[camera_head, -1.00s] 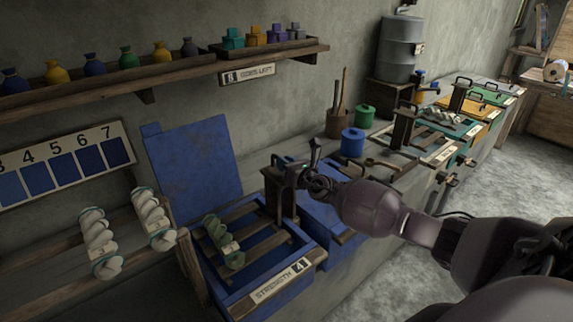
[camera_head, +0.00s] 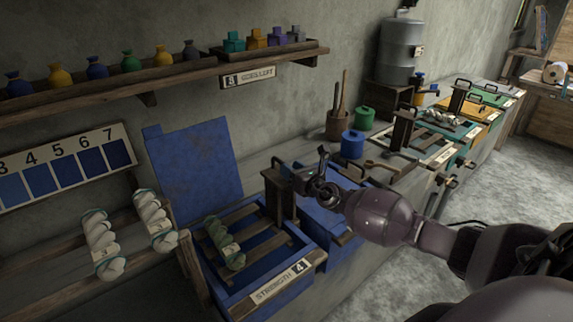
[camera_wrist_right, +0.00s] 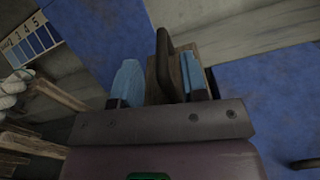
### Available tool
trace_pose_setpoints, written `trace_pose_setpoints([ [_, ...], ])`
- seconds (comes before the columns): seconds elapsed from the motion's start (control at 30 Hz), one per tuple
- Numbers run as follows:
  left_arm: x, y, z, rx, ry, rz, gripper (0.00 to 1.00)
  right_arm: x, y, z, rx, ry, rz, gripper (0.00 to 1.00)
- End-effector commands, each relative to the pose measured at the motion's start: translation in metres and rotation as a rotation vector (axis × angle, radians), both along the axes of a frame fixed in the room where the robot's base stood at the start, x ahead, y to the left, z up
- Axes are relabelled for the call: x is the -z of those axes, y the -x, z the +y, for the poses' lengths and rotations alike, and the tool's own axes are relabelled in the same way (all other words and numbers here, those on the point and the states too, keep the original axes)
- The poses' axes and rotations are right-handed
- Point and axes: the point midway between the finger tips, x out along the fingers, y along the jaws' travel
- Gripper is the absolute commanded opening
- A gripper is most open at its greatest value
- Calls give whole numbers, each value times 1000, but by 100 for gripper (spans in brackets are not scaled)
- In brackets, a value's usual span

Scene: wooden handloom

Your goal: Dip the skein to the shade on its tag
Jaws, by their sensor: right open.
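A grey-green skein (camera_head: 223,243) with a pale tag lies on the wooden slats of the blue vat (camera_head: 240,297); the tag's mark is too small to read. A wooden post (camera_head: 278,195) stands at the vat's right side. My right gripper (camera_head: 300,178) is beside the top of this post. In the right wrist view the blue fingertips (camera_wrist_right: 160,80) are open, one on each side of a dark handle (camera_wrist_right: 163,55) on the post. I cannot tell if they touch it. My left gripper is not in view.
The vat's plaque (camera_head: 281,281) reads "STRENGTH 4". A numbered blue shade strip (camera_head: 67,167) hangs at left, above two white skeins (camera_head: 101,245) on a rack. A raised blue lid (camera_head: 195,172) stands behind the vat. More vats (camera_head: 440,140) line the wall at right.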

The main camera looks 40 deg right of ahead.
Motion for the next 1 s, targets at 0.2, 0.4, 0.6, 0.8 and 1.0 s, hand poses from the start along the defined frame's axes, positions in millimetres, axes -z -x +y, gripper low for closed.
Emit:
trace_pose_setpoints([
  [0.2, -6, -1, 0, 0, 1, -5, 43, 0, 37, -3, -1, -1, 1, 40],
  [0.4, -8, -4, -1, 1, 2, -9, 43, 0, 61, -5, -1, -1, -1, 40],
  [0.6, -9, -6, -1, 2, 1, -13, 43, 0, 72, -5, -3, -1, -1, 40],
  [0.8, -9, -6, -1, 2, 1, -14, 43, -1, 74, -5, -2, -1, -1, 40],
  [1.0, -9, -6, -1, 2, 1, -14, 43, -1, 73, -5, -2, -1, -1, 40],
])
